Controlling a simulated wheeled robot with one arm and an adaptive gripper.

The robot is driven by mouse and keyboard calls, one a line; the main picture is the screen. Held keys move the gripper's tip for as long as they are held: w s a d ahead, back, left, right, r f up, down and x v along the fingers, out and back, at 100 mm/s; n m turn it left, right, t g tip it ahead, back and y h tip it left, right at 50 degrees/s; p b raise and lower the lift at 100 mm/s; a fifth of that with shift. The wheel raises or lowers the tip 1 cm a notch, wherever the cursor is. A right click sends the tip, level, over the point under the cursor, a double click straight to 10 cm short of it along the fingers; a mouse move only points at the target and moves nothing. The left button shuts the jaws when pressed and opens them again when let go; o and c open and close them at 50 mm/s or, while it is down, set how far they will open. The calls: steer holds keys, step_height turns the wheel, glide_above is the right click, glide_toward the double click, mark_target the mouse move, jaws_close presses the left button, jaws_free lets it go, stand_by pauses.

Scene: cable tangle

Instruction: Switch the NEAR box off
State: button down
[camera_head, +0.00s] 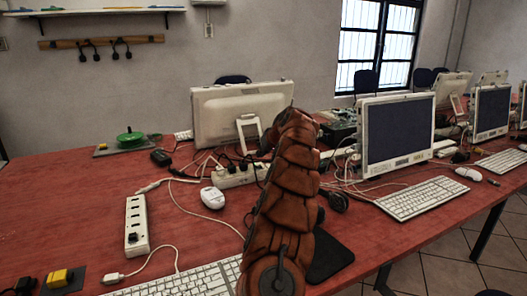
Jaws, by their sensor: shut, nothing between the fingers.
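No box here carries a readable name or on/off mark. A small yellow block (61,278) sits on a dark plate at the bottom left, with a black piece (25,284) beside it. A white power strip (137,226) lies lengthwise on the red table at the left, with a dark plug or switch at its near end. A second white strip (238,176) lies farther back, partly behind my arm, with black plugs in it. My brown segmented arm rises through the middle and bends over at the top. My gripper's fingers are hidden behind it, and I see nothing held.
Loose white and black cables run around both strips and a white mouse (212,197). A keyboard (190,281) lies at the front, monitors (397,134) stand at the back and right. A green round object (130,136) rests at the back left. The left table has bare patches.

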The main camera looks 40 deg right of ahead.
mark_target(258, 167)
steer(key=shift+a+f, duration=0.2)
steer(key=shift+f, duration=0.7)
steer(key=shift+a+f, duration=0.15)
steer(key=shift+f, duration=0.75)
